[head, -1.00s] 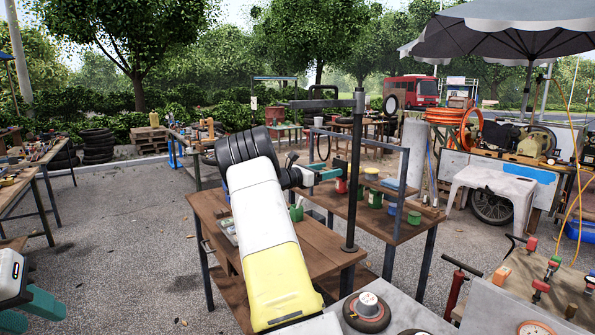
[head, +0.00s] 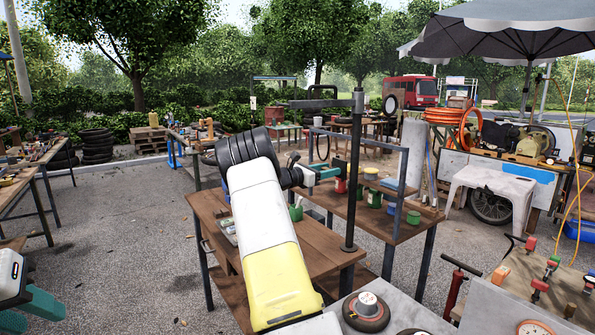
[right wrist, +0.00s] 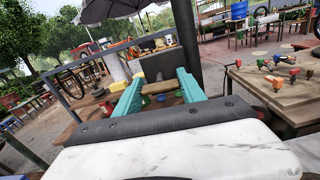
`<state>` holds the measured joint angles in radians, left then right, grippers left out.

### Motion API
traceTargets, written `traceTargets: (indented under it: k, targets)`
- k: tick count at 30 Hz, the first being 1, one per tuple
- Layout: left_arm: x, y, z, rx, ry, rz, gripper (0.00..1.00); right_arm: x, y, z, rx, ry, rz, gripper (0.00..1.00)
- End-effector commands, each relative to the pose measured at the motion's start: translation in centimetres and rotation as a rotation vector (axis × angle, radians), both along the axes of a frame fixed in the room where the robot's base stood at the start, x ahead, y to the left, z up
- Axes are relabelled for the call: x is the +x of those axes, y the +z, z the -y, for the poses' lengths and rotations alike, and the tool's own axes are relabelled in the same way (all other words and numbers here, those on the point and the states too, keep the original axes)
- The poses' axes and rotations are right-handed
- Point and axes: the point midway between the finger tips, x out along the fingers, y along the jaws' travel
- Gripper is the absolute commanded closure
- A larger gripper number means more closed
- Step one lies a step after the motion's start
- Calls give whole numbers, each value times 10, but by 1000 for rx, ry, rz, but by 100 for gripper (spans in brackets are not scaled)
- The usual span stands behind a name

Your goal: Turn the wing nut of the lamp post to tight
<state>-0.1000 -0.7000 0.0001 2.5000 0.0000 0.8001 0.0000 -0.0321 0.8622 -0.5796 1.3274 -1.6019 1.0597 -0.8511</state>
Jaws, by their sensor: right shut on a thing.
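The lamp post (head: 352,205) is a dark upright pole at the wooden bench, with a dark horizontal arm at its top. My right gripper (head: 336,172) reaches the pole from the left at mid-height, its teal fingers level. In the right wrist view its two fingers (right wrist: 159,88) are closed on a small tan piece (right wrist: 157,87), which I take as the wing nut, just in front of the dark post (right wrist: 187,45). In the head view the nut is hidden by the fingers. My left gripper (head: 28,312) hangs empty at the lower left, its teal fingers apart.
The wooden bench (head: 325,245) stands under the right arm, with a blue-grey frame (head: 403,190) and cans behind the post. Open paving lies to the left.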

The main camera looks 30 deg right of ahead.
Motion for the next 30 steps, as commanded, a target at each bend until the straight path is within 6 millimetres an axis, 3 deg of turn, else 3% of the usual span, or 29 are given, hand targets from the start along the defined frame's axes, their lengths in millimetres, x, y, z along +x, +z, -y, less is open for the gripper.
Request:
traceTargets:
  k: [30]
  targets:
    - [0, 0, 0, 0, 0, 0, 64, 0, -1, -1, 76, 1, 879, 93]
